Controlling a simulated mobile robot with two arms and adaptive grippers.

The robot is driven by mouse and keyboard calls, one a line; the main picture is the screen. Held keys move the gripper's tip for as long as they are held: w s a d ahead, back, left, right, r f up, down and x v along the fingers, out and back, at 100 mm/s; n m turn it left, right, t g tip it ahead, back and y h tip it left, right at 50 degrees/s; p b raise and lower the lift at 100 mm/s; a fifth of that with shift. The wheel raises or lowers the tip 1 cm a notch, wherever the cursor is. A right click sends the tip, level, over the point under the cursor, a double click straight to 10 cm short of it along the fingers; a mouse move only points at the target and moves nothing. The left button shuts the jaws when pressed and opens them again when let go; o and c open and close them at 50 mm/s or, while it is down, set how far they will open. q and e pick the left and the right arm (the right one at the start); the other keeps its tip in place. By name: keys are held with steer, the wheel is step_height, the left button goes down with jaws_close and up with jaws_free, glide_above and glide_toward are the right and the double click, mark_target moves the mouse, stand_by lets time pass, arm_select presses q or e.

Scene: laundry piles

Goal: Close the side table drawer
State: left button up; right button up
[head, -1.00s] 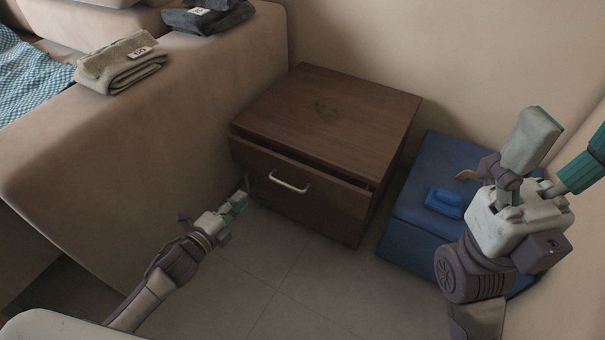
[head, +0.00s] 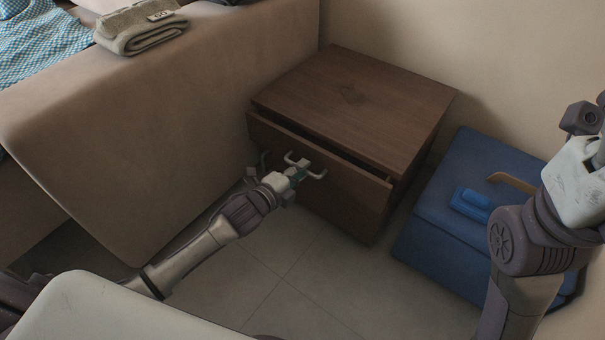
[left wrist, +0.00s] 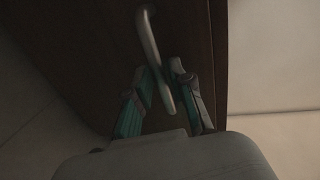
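The brown wooden side table (head: 360,100) stands against the wall. Its drawer (head: 340,190) is partly open, with a dark gap behind the top edge of its front. My left gripper (head: 298,174) is at the pale drawer handle (head: 318,175), in front of the drawer. In the left wrist view, the two fingers (left wrist: 158,72) stand apart on either side of the handle (left wrist: 147,35); firm contact cannot be made out. My right gripper (head: 585,150) is at the right edge of the head view, away from the table, its fingers mostly cut off.
A blue box (head: 430,235) with a blue item (head: 472,204) on its lid stands right of the table. A beige sofa (head: 130,130) with folded grey cloth (head: 140,30) on it is close on the left. The tiled floor (head: 310,280) in front is clear.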

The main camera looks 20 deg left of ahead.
mark_target(311, 160)
arm_select(q)
steer(key=shift+w+d+f, duration=0.1)
steer(key=shift+w+d, duration=0.1)
steer(key=shift+w, duration=0.3)
jaws_close()
steer(key=x, duration=0.3)
steer(key=shift+w+r, duration=0.15)
steer(key=shift+r, duration=0.2)
steer(key=shift+w+d, duration=0.1)
steer(key=shift+w, duration=0.1)
